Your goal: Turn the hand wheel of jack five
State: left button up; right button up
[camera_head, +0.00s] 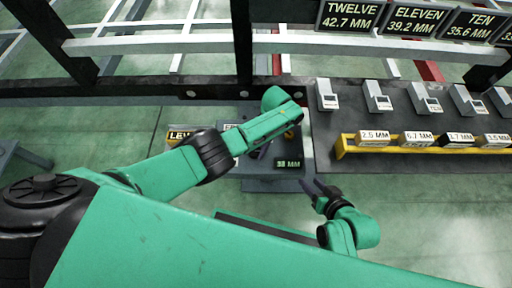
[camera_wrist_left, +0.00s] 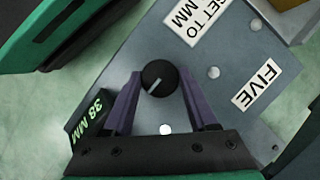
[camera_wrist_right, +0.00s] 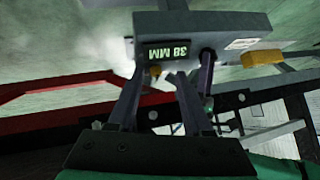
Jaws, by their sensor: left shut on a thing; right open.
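In the left wrist view, the hand wheel (camera_wrist_left: 160,77) of jack five is a round black knob with a pale pointer line, on a grey plate marked FIVE (camera_wrist_left: 256,84). My left gripper (camera_wrist_left: 160,80) has its two purple fingers on either side of the knob, shut on it. In the head view my left arm mostly hides this gripper and the wheel. The jack's display reads 38 MM (camera_head: 288,163); it also shows in the right wrist view (camera_wrist_right: 168,52). My right gripper (camera_head: 313,188) is open and empty, just right of and below the display in the head view.
A yellow rack (camera_head: 342,148) with several labelled blocks stands to the right. Behind it a dark beam carries several grey gauges (camera_head: 327,95). Signs (camera_head: 348,16) hang at the top right. A SET TO plate (camera_wrist_left: 195,16) lies near the wheel. Green floor (camera_head: 430,195) is open at the right.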

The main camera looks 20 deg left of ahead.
pick_arm(q)
jog(key=o, duration=1.4)
jog(key=p+v, duration=0.2)
jog(key=v, duration=1.2)
jog(key=shift+r+p, duration=0.3)
pick_arm(e)
jog(key=s+d+r+g+h, duration=0.2)
jog(key=d+r+g, duration=0.1)
jog(key=d, duration=0.2)
jog(key=shift+s+d+h, duration=0.2)
jog(key=shift+d+h, duration=0.1)
jog(key=shift+d, duration=0.1)
